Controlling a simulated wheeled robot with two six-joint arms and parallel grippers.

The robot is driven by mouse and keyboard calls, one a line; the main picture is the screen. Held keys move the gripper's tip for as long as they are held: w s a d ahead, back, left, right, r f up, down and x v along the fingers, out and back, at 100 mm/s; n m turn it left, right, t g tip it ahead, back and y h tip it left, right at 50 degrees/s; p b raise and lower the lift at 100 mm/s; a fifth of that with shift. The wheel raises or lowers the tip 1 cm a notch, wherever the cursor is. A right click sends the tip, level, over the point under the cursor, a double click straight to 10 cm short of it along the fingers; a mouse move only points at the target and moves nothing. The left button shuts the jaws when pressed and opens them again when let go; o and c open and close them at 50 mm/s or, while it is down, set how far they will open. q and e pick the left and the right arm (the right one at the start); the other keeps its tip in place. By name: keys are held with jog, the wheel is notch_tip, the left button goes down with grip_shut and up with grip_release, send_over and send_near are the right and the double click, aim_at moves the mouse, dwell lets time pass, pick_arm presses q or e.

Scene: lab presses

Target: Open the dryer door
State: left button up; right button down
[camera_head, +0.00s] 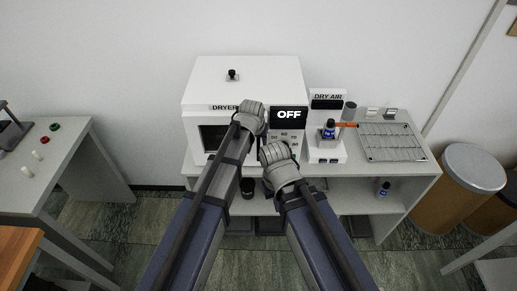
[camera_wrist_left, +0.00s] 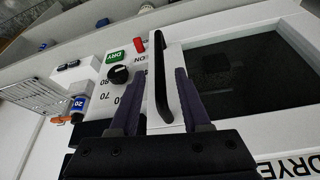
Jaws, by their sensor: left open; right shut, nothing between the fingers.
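The white dryer (camera_head: 245,78) stands on the bench, its front towards me. Its door (camera_head: 190,138) has a dark window and looks closed; my left arm covers part of it. In the left wrist view the door's black bar handle (camera_wrist_left: 160,72) lies between the two fingers of my left gripper (camera_wrist_left: 157,88). These fingers are open, one on each side of the handle; whether either touches it I cannot tell. In the head view my left gripper (camera_head: 250,118) is in front of the dryer. My right gripper (camera_head: 275,152) is lower and to the right, shut and empty.
The dryer's control panel (camera_head: 288,118) reads OFF; its black knob (camera_wrist_left: 118,75) and red switch (camera_wrist_left: 140,45) are beside the handle. A dry air unit (camera_head: 326,100) with a blue bottle (camera_head: 329,130) and a wire rack (camera_head: 392,142) are to the right. A side table (camera_head: 60,150) stands left.

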pick_arm(q)
jog(key=shift+b+x, duration=0.9)
jog(key=shift+x, duration=0.7)
jog(key=shift+r, duration=0.1)
pick_arm(e)
notch_tip(320, 180, down, 3)
jog(key=shift+r, duration=0.15)
pick_arm(q)
jog(key=shift+c, duration=0.4)
grip_shut()
